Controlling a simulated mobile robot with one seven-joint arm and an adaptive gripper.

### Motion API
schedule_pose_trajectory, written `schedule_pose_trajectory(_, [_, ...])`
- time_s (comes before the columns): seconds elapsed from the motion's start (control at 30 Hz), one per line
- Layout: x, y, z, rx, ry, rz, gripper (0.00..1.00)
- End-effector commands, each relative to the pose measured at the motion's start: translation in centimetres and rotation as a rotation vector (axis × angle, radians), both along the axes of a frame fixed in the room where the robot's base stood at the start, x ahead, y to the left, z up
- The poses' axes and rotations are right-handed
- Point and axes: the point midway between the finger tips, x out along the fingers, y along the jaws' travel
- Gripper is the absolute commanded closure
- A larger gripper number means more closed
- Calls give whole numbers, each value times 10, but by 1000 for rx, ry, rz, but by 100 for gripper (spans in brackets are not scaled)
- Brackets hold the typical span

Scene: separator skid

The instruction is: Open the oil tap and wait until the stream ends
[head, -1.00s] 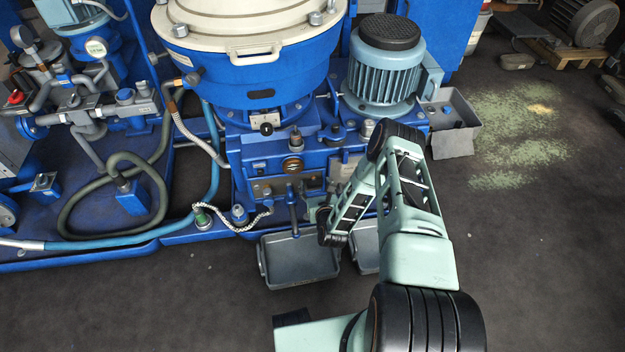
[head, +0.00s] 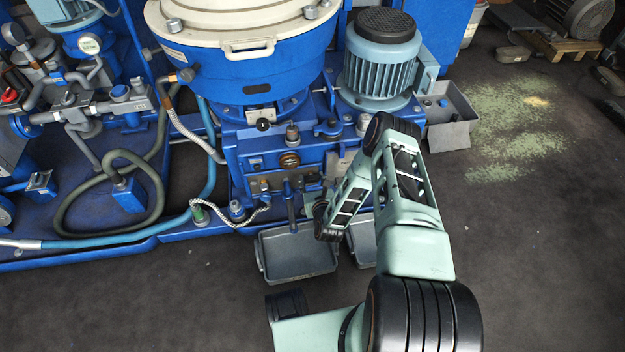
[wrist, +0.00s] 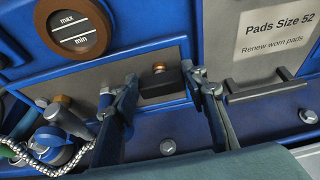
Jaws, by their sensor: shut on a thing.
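In the wrist view, my gripper (wrist: 163,88) has its two fingers closed from both sides on a dark block-like handle (wrist: 160,92), taken to be the oil tap's. A brass bolt head (wrist: 159,68) sits just above it on the grey plate (wrist: 100,75). In the head view, my gripper (head: 309,205) is at the front of the blue separator, mostly hidden by my arm. A blue hanging lever or pipe (head: 291,207) is just left of it, above a grey tray (head: 297,270). No oil stream is clearly visible; the tap's outlet is hidden.
A round max/min sight glass (wrist: 74,27) is above left of the handle. A "Pads Size 52" sign (wrist: 275,32) is at the right. A braided hose (wrist: 50,165) and blue fitting (wrist: 65,118) are close at left. A second tray (head: 360,243) is partly behind my arm.

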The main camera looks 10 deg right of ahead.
Motion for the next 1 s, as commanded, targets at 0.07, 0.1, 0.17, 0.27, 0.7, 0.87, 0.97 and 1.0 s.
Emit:
schedule_pose_trajectory(0.07, [1, 0, 0, -23, -1, -2, 84])
schedule_pose_trajectory(0.1, [1, 1, 0, -40, -1, -2, 84])
schedule_pose_trajectory(0.17, [1, 1, 0, -70, -2, -2, 84])
schedule_pose_trajectory(0.27, [1, 3, 1, -137, -3, -2, 84])
schedule_pose_trajectory(0.7, [1, 9, -2, -543, -3, -3, 84])
schedule_pose_trajectory(0.87, [1, 11, -4, -696, -3, -1, 84])
schedule_pose_trajectory(0.97, [1, 13, -5, -791, -3, -1, 84])
schedule_pose_trajectory(1.0, [2, 13, -5, -830, -5, -2, 84])
